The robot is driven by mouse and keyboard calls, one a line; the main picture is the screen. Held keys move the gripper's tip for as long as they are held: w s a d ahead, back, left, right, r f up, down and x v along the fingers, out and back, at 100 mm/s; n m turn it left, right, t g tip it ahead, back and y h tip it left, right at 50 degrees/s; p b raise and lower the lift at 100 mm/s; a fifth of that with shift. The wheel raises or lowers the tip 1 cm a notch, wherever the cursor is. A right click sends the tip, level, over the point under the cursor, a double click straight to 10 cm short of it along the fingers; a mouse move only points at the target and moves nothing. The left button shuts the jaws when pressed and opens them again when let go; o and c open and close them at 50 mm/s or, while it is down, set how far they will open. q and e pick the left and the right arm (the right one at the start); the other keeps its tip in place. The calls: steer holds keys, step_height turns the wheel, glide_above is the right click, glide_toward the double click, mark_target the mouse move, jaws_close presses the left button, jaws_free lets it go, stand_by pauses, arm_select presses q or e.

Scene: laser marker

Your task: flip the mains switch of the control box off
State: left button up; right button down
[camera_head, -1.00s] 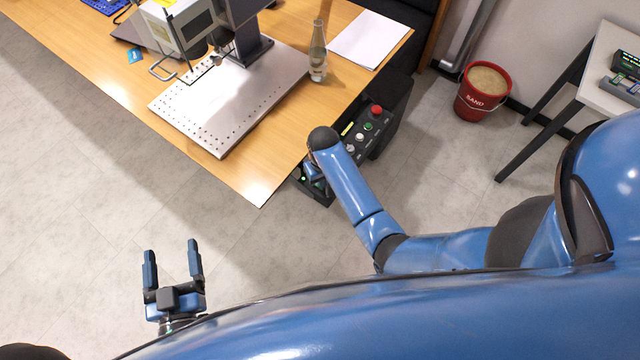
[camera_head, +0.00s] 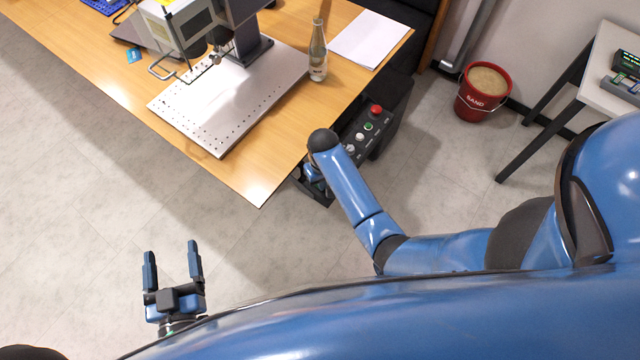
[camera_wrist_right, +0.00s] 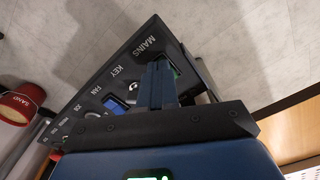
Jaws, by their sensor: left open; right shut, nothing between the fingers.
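The dark control box (camera_head: 375,128) stands beside the table's right end, partly hidden by my right arm. Its panel (camera_wrist_right: 103,78) fills the left and middle of the right wrist view, with MAINS, KEY and FAN labels. A green part of the mains switch (camera_wrist_right: 178,71) shows beside the MAINS label, mostly hidden behind my fingers. My right gripper (camera_wrist_right: 157,82) is shut and empty, its fingertips at the mains switch; I cannot tell whether they touch it. In the head view it is largely hidden under my forearm. My left gripper (camera_head: 172,262) is open and empty over the floor.
The wooden table (camera_head: 265,175) carries the laser marker (camera_head: 245,45) on its perforated plate, a glass bottle (camera_head: 318,52) and white paper (camera_head: 369,39). A red sand bucket (camera_head: 482,92) stands on the floor near a side table (camera_head: 606,70). The floor at left is clear.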

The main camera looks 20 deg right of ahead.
steer(key=shift+r+p, duration=0.65)
steer(key=shift+p, duration=0.15)
step_height(320, 180, up, 6)
steer(key=p, duration=0.6)
steer(key=shift+f, duration=0.15)
